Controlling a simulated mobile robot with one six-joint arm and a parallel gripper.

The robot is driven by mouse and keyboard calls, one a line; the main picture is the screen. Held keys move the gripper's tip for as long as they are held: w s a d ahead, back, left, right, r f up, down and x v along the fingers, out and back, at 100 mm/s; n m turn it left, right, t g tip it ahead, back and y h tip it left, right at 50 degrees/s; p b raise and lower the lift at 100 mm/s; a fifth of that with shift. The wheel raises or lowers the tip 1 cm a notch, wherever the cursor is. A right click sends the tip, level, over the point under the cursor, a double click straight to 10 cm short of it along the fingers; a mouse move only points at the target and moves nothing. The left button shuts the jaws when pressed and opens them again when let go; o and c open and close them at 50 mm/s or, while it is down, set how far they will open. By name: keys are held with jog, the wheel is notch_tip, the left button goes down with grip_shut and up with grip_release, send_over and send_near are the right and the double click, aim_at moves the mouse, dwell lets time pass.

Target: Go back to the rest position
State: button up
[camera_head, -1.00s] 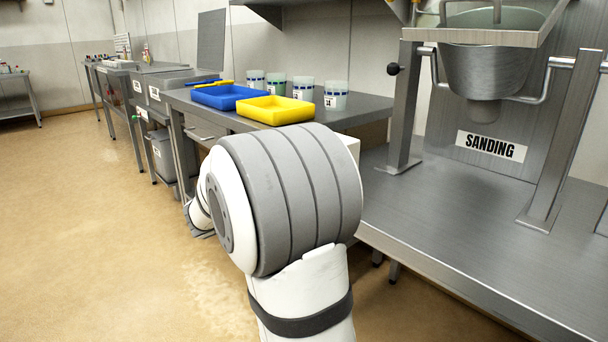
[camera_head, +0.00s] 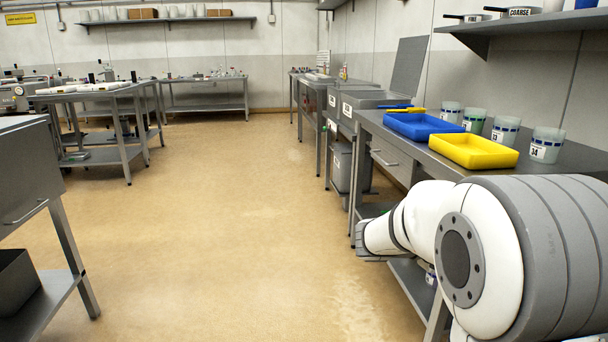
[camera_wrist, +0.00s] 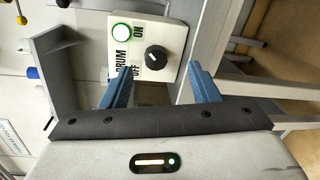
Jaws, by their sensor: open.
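My gripper (camera_wrist: 160,90) shows in the wrist view with its two blue fingers apart and nothing between them. Beyond the fingers is a pale control box (camera_wrist: 148,45) with a lit green button, a black knob and the lettering DRUM, ON and OFF. The gap between fingers and box cannot be judged. In the head view my arm fills the lower right and hangs beside the front of the right-hand bench (camera_head: 390,135); the fingers are hidden there.
A blue tray (camera_head: 422,126), a yellow tray (camera_head: 473,151) and several labelled cups (camera_head: 506,131) stand on the right bench. A grey table (camera_head: 30,170) stands at the left. The floor (camera_head: 220,220) between is clear. A wall shelf (camera_head: 540,22) hangs at upper right.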

jog(key=s+a+r+m+y+p, duration=0.1)
jog(key=s+a+r+y+p, duration=0.7)
jog(key=p, duration=0.8)
jog(key=s+a+r+m+t+y+p, duration=0.1)
jog(key=s+a+r+m+y+p, duration=0.1)
jog(key=s+a+r+y+p, duration=0.6)
jog(key=s+a+r+p, duration=0.1)
jog(key=a+r+p, duration=0.4)
jog(key=p, duration=0.4)
jog(key=shift+a+r+t+y, duration=0.2)
jog(key=shift+r+t+y, duration=0.1)
jog(key=shift+r, duration=0.6)
jog(key=shift+a, duration=0.15)
